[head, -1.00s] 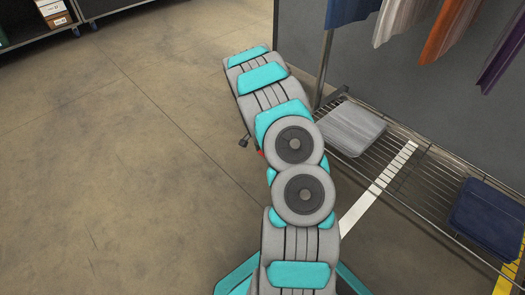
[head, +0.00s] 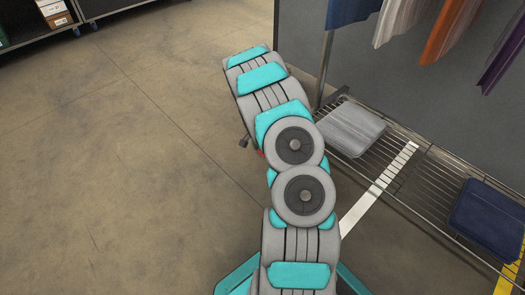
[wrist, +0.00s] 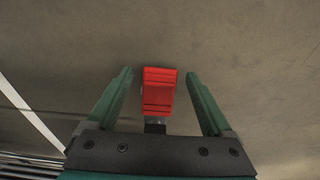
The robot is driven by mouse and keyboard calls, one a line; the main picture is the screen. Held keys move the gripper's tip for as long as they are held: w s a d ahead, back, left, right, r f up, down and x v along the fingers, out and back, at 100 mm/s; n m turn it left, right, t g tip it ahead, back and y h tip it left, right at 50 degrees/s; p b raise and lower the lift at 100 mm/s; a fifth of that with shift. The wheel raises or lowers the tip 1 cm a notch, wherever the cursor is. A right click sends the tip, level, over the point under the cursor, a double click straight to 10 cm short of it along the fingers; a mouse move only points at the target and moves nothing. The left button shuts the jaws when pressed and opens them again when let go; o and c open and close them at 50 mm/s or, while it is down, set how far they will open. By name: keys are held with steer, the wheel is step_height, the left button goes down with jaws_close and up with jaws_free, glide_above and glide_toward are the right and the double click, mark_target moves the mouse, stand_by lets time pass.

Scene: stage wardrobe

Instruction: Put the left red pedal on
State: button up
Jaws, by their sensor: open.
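A red pedal (wrist: 159,92) with ridges across its lower part shows in the wrist view, with a short dark stem (wrist: 154,126) below it. My gripper (wrist: 158,73) is open, with one green finger on each side of the pedal. Gaps show between the pedal and both fingers, so they do not touch it. In the head view my arm hides the gripper and nearly all of this spot. Only a small red sliver (head: 261,154) shows at the arm's left edge; I cannot tell which pedal it belongs to. No second pedal is clearly visible.
A wire rack shelf (head: 412,160) runs along the right, holding a grey folded cloth (head: 351,128) and a dark blue one (head: 489,214). Garments (head: 449,30) hang above it. A white strip (head: 362,207) lies on the floor. The floor at left is clear.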

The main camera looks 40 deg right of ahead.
step_height(320, 180, up, 8)
steer(key=a+p, duration=0.1)
steer(key=shift+f, duration=0.2)
steer(key=shift+a, duration=0.1)
stand_by(0.4)
steer(key=s+a+r+n, duration=0.4)
steer(key=s+a+r, duration=0.2)
steer(key=a+r, duration=0.3)
steer(key=s+a+r+n, duration=0.3)
steer(key=s+a+r, duration=0.2)
steer(key=a+r, duration=0.45)
steer(key=s+a+r+n+g+y, duration=0.1)
steer(key=s+a+r+n, duration=0.25)
steer(key=s, duration=0.45)
steer(key=s+a+r+n, duration=0.25)
steer(key=s+a, duration=0.25)
steer(key=s, duration=0.3)
steer(key=s+a+r+n+g+y, duration=0.15)
steer(key=s+a+n, duration=0.25)
steer(key=s, duration=0.4)
steer(key=s+a+p+v, duration=0.1)
steer(key=s+p+v, duration=0.1)
steer(key=p+v, duration=1)
steer(key=shift+w+r+h+p, duration=0.15)
steer(key=shift+r+h+p, duration=0.25)
steer(key=shift+r, duration=0.45)
steer(key=shift+a+t, duration=0.1)
steer(key=shift+t, duration=0.15)
